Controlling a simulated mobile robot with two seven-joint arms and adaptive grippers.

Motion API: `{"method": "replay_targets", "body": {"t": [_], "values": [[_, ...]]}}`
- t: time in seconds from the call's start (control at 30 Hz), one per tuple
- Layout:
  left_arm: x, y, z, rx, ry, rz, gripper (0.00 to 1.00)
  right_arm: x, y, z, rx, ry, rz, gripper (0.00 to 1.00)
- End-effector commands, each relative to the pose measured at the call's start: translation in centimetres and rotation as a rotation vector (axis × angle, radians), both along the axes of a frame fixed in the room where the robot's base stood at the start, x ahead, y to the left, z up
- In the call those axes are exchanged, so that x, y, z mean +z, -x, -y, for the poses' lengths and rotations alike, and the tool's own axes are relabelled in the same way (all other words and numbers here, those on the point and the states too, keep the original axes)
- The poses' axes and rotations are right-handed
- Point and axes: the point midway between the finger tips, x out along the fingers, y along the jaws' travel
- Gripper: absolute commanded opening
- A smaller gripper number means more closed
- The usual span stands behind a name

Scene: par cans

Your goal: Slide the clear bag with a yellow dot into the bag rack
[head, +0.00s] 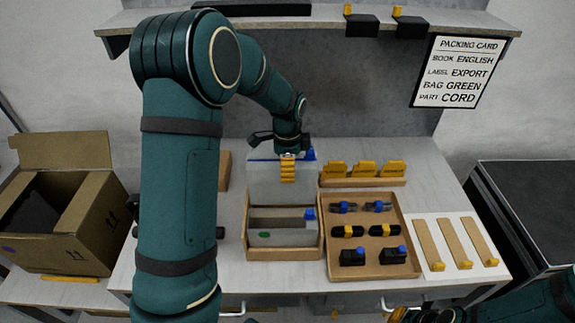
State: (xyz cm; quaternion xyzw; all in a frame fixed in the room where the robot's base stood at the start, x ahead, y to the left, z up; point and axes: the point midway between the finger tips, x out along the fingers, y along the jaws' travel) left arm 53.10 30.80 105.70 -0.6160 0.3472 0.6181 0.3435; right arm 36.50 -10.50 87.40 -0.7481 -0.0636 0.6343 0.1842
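A clear greyish bag (262,185) with a blue top edge stands upright at the back of the wooden bag rack (284,254). My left gripper (288,168) is at its top edge, with a yellow ribbed part in front of the bag. I cannot tell whether the fingers are shut on it or whether its bottom is inside the rack. A second clear bag (290,237) with a green dot and a blue corner sits lower, in the front of the rack. No yellow dot shows. My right gripper (425,315) is partly cut off at the bottom edge, its fingers unclear.
A wooden tray (364,217) of blue- and yellow-marked parts stands right of the rack, with yellow pieces (364,168) behind it. A white mat (443,246) holds wooden strips. An open carton (62,205) is left. A shelf (470,20) and packing card (458,72) are above.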

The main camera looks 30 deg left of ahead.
Motion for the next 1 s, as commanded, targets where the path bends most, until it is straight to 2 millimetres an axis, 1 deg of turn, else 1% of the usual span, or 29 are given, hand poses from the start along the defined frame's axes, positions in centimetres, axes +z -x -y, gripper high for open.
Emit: {"method": "replay_targets", "body": {"t": [0.1,0.13,0.17,0.47,0.57,0.67,1.0], "values": [[0.0,0.0,0.0,0.0,0.0,0.0,0.45,0.0,0.0,0.0,0.0,0.0,0.0,0.0],[0.0,0.0,0.0,0.0,0.0,0.0,0.89,0.0,0.0,0.0,0.0,0.0,0.0,0.0],[0.0,0.0,0.0,0.0,0.0,0.0,0.99,0.0,0.0,0.0,0.0,0.0,0.0,0.0],[0.1,0.0,0.0,0.001,0.0,0.0,1.0,0.0,0.0,0.0,0.0,0.0,0.0,0.0],[0.6,-0.1,0.0,0.0,0.0,0.001,1.0,0.0,0.0,0.0,0.0,0.0,0.0,0.0],[2.0,-0.1,0.0,0.0,0.001,0.004,1.0,0.0,0.0,0.0,0.0,0.0,0.0,0.0],[8.7,-0.1,0.0,0.0,0.0,0.005,1.0,0.0,0.0,0.0,0.0,0.0,0.0,0.0]]}}
